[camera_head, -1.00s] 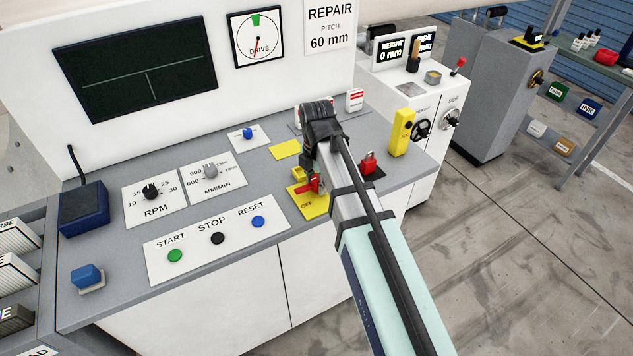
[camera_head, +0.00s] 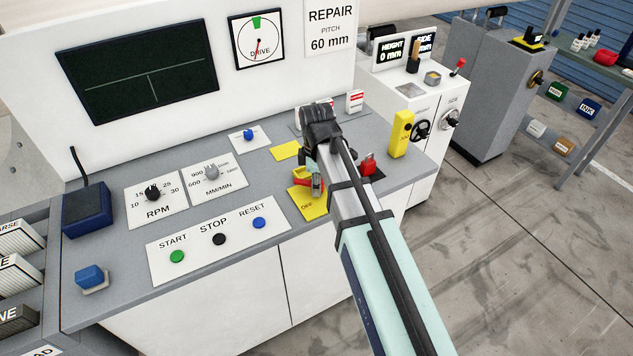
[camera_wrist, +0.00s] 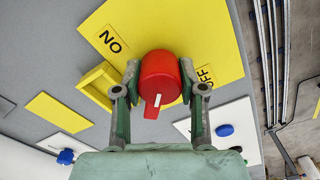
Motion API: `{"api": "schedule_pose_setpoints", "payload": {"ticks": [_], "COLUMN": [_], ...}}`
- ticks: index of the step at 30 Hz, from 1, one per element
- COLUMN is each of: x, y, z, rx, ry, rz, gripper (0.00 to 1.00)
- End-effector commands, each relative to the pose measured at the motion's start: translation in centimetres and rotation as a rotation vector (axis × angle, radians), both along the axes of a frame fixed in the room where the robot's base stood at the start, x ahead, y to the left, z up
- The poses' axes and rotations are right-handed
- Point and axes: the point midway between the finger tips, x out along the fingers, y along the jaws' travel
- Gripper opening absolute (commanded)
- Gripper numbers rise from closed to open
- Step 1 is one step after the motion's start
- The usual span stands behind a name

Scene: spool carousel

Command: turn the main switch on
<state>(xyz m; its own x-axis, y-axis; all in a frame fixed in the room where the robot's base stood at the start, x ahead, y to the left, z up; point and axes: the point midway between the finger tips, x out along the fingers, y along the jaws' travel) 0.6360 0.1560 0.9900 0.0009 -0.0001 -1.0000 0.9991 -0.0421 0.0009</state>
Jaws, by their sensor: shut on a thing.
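The main switch is a red knob (camera_wrist: 158,82) with a white mark, on a yellow plate (camera_wrist: 195,30) lettered ON and OFF. Its white mark faces the bottom of the wrist view, at neither word. My gripper (camera_wrist: 159,71) is shut on the knob, one finger on each side. In the head view the red knob (camera_head: 302,182) shows only partly beside my gripper (camera_head: 312,181), and the plate (camera_head: 313,206) shows the word OFF; my arm hides the rest.
A red padlock (camera_head: 367,164) is just right of my arm. A yellow upright box (camera_head: 400,134) stands farther right. START, STOP and RESET buttons sit on a white panel (camera_head: 200,252) to the left.

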Motion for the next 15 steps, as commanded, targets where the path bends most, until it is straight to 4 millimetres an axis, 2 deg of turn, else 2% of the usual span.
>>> {"api": "schedule_pose_setpoints", "payload": {"ticks": [15], "x": [-0.03], "y": [-0.09], "z": [-0.13], "rx": [0.0], "ry": [0.003], "rz": [-0.485], "gripper": [0.06]}}
